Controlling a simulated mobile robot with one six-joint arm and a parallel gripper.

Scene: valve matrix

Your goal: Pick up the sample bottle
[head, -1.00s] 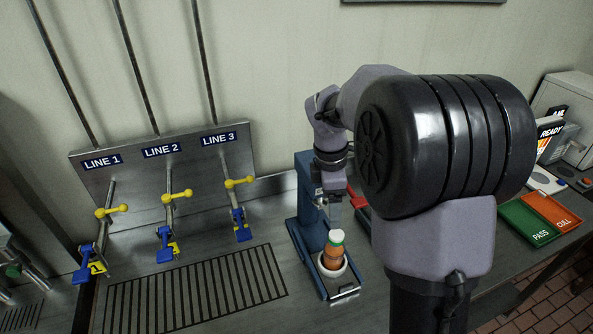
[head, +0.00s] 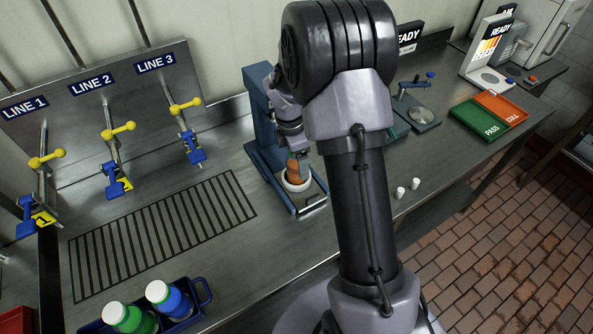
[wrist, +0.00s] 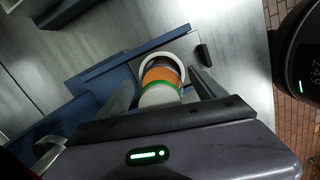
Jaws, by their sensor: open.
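The sample bottle (head: 294,174), with orange-brown contents, stands in a white round holder (head: 296,185) on the base of a blue stand (head: 262,120). In the wrist view the bottle (wrist: 161,76) shows a green band and a pale cap, and it lies between the two fingers of my gripper (wrist: 160,93). The fingers are open, one on each side of the bottle, with gaps visible. In the head view my arm hides the bottle's top and most of the gripper.
A blue carrier (head: 202,292) with a green-banded and a blue-banded bottle stands at the front left. Three valve lines with yellow handles rise behind the drain grate (head: 160,235). Two small white caps (head: 408,189) and a green PASS tray (head: 482,120) are right of my arm.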

